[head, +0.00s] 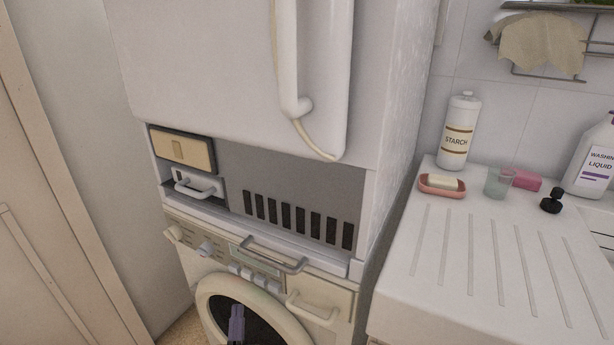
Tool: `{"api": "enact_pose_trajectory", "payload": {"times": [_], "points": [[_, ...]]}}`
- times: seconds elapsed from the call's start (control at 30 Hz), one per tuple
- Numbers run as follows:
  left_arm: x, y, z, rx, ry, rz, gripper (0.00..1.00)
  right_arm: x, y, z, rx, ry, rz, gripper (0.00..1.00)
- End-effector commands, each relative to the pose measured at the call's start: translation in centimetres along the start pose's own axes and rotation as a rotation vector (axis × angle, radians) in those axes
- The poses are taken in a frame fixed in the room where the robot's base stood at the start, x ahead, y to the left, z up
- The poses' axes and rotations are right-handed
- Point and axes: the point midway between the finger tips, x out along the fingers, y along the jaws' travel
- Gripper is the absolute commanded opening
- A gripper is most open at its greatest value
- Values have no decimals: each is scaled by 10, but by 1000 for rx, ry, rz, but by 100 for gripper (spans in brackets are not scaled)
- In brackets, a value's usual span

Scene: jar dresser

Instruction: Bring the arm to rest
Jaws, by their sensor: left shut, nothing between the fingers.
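My left gripper (236,324) shows at the bottom of the head view as a narrow purple-grey shape, in front of the dark round door glass of the white washing machine (208,290). Its fingers are together with nothing seen between them. Most of my left arm is out of the picture. My right gripper is not in view.
A tall white appliance (210,60) with a long handle (287,55) stands above the washing machine. On the right is a white draining counter (400,290) with a starch bottle (459,135), soap dish (430,187), glass (497,183) and washing liquid bottle (592,165).

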Motion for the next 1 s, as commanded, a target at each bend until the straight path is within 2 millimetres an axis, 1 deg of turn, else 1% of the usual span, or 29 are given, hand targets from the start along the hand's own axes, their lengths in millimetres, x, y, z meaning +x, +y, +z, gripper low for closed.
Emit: {"api": "enact_pose_trajectory", "payload": {"times": [0.03, 0.1, 0.17, 0.27, 0.3, 0.33, 0.4, 0.47, 0.5, 0.6, 0.7, 0.8, 0.9, 1.0], "points": [[-3, -2, -7, 6, -24, 3, 0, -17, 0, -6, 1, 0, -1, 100], [-12, -6, -10, 16, -61, 6, 0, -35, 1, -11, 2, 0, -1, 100], [-20, -12, -20, 24, -88, 6, 0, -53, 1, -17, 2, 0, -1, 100], [-30, -25, -52, 30, -122, 8, 0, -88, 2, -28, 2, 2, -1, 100], [-32, -29, -65, 29, -152, 12, 0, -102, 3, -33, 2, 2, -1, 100], [-34, -32, -73, 26, -184, 16, 0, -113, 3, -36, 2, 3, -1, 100], [-38, -38, -92, 20, -278, 29, 0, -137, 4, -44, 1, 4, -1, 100], [-42, -42, -107, 12, -380, 45, 0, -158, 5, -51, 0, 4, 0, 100], [-45, -45, -118, 7, -457, 56, 0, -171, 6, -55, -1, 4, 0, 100], [-58, -47, -140, -1, -665, 96, 0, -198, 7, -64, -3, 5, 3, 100], [-73, -47, -160, 0, -863, 136, 0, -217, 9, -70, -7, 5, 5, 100], [-92, -47, -181, 11, -1053, 179, 0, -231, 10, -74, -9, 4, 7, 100], [-113, -48, -200, 32, -1232, 218, 0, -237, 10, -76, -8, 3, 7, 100], [-132, -50, -215, 60, -1386, 250, 0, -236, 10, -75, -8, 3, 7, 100]]}}
